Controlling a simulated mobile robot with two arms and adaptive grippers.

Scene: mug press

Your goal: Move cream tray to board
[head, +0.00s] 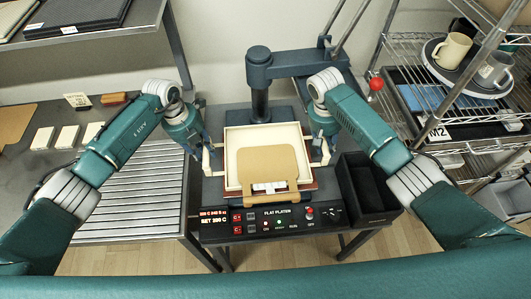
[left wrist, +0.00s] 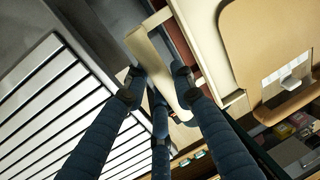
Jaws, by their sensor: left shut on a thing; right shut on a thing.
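The cream tray (head: 262,137) is a shallow square tray at the press in the middle of the head view. A tan panel with rounded corners (head: 267,168) covers much of its front part; I cannot tell if it lies in the tray or above it. A reddish-brown surface (head: 312,183) shows under the tray's edge. My left gripper (head: 207,153) is shut on the tray's left handle, a cream bar (left wrist: 158,68) between the fingers in the left wrist view. My right gripper (head: 322,152) is shut on the tray's right side. I cannot tell whether the tray is lifted.
The press column (head: 259,85) stands behind the tray, and its control panel (head: 275,222) is in front. A black open bin (head: 367,187) stands close on the right. A slatted metal surface (head: 130,190) is on the left. A wire rack with mugs (head: 453,50) stands at the right.

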